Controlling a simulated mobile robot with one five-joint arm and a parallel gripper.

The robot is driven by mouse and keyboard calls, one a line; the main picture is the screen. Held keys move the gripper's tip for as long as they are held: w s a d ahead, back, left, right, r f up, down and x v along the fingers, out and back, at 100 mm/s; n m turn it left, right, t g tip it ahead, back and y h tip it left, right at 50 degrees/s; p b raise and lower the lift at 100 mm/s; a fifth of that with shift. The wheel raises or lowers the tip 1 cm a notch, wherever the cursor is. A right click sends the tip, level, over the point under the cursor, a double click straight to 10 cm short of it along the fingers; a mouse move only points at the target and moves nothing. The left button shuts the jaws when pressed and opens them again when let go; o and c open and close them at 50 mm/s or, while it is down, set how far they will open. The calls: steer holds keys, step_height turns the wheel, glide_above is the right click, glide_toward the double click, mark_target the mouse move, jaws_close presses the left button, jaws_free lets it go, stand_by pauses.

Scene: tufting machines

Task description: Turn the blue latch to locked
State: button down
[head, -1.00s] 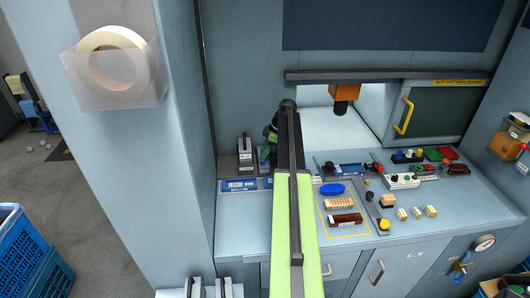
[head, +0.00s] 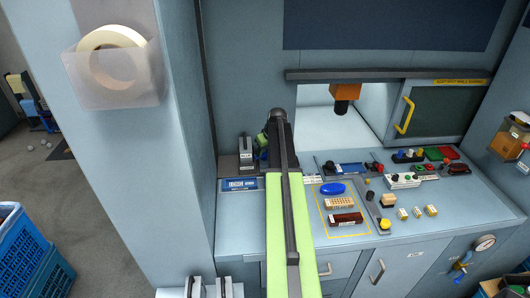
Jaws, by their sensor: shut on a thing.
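My lime-green and black arm reaches over the left part of the workbench and covers what lies behind it. At its far end a small dark and green part of my gripper (head: 262,146) shows at the left of the arm. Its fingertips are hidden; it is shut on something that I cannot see. A blue strip with a white label (head: 241,184) lies on the bench left of the arm, and a bit of blue shows right of it. I cannot make out the blue latch or its angle; it may be behind my arm.
A dark upright block (head: 245,154) stands left of the gripper. Right of the arm are a blue oval piece (head: 333,188), a wooden brush (head: 339,203) and a dark red block (head: 345,219). Several switches and connectors fill the bench's right. An orange-brown head (head: 345,92) hangs above.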

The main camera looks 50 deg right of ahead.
steer(key=m, duration=0.2)
steer(key=m+g+h, duration=0.1)
steer(key=m, duration=0.2)
steer(key=shift+a+h, duration=0.15)
steer(key=shift+h, duration=0.15)
steer(key=shift+s, duration=0.1)
stand_by(0.3)
steer(key=c, duration=0.9)
jaws_free()
